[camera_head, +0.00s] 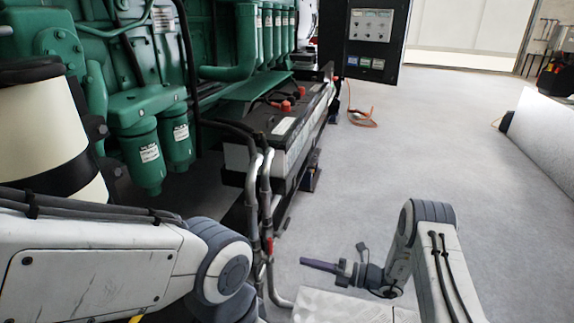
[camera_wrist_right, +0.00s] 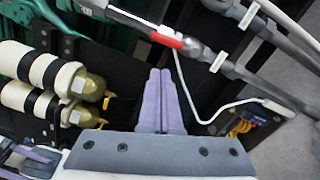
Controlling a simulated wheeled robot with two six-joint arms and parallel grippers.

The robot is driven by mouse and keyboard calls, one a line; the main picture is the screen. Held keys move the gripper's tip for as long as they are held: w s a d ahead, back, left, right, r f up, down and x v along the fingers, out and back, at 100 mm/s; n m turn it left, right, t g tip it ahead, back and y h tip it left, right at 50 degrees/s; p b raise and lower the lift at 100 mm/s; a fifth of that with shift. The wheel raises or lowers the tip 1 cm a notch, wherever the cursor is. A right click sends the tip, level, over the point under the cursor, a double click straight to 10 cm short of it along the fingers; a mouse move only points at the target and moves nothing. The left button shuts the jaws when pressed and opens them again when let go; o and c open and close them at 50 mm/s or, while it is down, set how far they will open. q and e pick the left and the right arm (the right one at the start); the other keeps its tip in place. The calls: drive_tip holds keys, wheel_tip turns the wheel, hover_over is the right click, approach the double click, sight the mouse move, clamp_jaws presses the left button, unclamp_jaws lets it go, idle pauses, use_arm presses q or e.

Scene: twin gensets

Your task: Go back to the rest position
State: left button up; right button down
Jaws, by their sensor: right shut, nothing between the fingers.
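My right gripper (camera_head: 322,265) is low in the head view, pointing left beside the grey hoses of the green genset. In the right wrist view its two purple fingers (camera_wrist_right: 160,95) lie flat together, shut and empty. They appear apart from the hoses and the red-marked fitting (camera_wrist_right: 166,40). My left arm comes in from the left in the head view, but its gripper is out of that frame. Purple strips (camera_wrist_right: 35,154) at the lower left of the right wrist view may be my left gripper; its jaw state is unclear.
The green genset (camera_head: 130,105) with a battery tray (camera_head: 290,150) and hoses (camera_head: 258,200) fills the left and middle. A control cabinet (camera_head: 372,30) stands behind. A white block (camera_head: 545,135) is at right. Grey floor between is open, with an orange cable (camera_head: 360,118) lying on it.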

drive_tip(key=s+a+r+n+g+h, duration=0.3)
drive_tip(key=s+a+r+n+g, duration=0.35)
drive_tip(key=s+n, duration=0.3)
drive_tip(key=s+a+r+n+g+h, duration=0.45)
drive_tip(key=s+a+r+n, duration=0.2)
drive_tip(key=s+n, duration=0.35)
drive_tip(key=s+d+r+n+t+h, duration=0.4)
drive_tip(key=s+n, duration=0.3)
drive_tip(key=n, duration=0.5)
drive_tip(key=s+d+r+n+t+h, duration=0.15)
drive_tip(key=s+d+n+h, duration=0.45)
drive_tip(key=n, duration=0.6)
wheel_tip(320, 180, up, 31)
drive_tip(key=y+p, duration=0.1)
drive_tip(key=p, duration=2.9)
drive_tip(key=shift+s+f, duration=0.2)
drive_tip(key=shift+s, duration=0.2)
